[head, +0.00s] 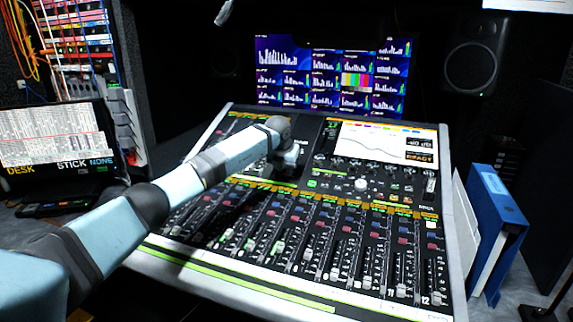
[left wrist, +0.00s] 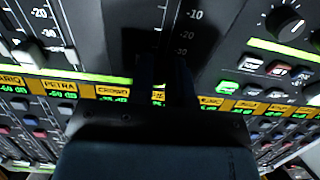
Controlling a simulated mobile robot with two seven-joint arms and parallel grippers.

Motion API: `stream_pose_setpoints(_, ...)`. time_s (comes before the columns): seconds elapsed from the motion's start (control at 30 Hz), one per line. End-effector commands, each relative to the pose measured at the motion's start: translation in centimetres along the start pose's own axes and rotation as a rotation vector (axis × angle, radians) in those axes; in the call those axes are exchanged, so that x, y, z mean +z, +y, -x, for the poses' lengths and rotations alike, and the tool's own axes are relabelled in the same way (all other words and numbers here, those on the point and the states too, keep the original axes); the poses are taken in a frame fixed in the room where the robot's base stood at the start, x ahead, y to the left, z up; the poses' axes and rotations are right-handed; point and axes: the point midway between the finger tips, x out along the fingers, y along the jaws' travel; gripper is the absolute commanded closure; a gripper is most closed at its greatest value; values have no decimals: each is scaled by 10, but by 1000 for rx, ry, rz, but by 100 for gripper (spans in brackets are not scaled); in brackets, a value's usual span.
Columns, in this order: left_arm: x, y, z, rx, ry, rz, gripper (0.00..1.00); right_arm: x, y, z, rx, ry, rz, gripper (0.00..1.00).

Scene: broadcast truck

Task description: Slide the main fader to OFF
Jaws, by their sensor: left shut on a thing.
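The mixing console (head: 140,250) fills the middle of the head view. My left arm reaches over it, and my left gripper (head: 287,160) is down at the upper panel, left of the console's screen. In the left wrist view its dark fingers (left wrist: 165,78) are shut at a vertical slot with a scale marked -10, -20 and -30 beside it. The main fader's cap is hidden between the fingers; the fingers sit low on the scale, just above the yellow label strip (left wrist: 62,87). I cannot read OFF anywhere. My right gripper is not in view.
Another fader (left wrist: 28,50) stands left of my fingers, and a round knob (left wrist: 285,22) is at upper right. Rows of channel faders (head: 278,248) lie nearer the front. A monitor (head: 330,75) stands behind, a blue binder (head: 500,225) at right, a smaller screen (head: 55,135) at left.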

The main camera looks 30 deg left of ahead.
Motion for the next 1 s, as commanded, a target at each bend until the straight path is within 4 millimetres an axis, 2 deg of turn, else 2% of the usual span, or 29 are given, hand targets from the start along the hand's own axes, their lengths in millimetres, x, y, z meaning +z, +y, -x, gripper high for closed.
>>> stream_pose_setpoints(0.17,-4,-1,-4,0,15,-2,100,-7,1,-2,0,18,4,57)
stream_pose_setpoints(0.2,-5,-2,-4,1,16,-2,81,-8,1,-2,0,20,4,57)
stream_pose_setpoints(0.3,-5,-1,-4,1,16,-2,58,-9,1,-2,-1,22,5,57)
stream_pose_setpoints(0.67,-2,0,2,1,10,-1,57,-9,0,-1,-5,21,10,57)
stream_pose_setpoints(0.77,-1,0,15,1,8,-2,57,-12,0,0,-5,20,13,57)
stream_pose_setpoints(1.0,-1,0,68,1,8,-3,57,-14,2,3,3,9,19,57)
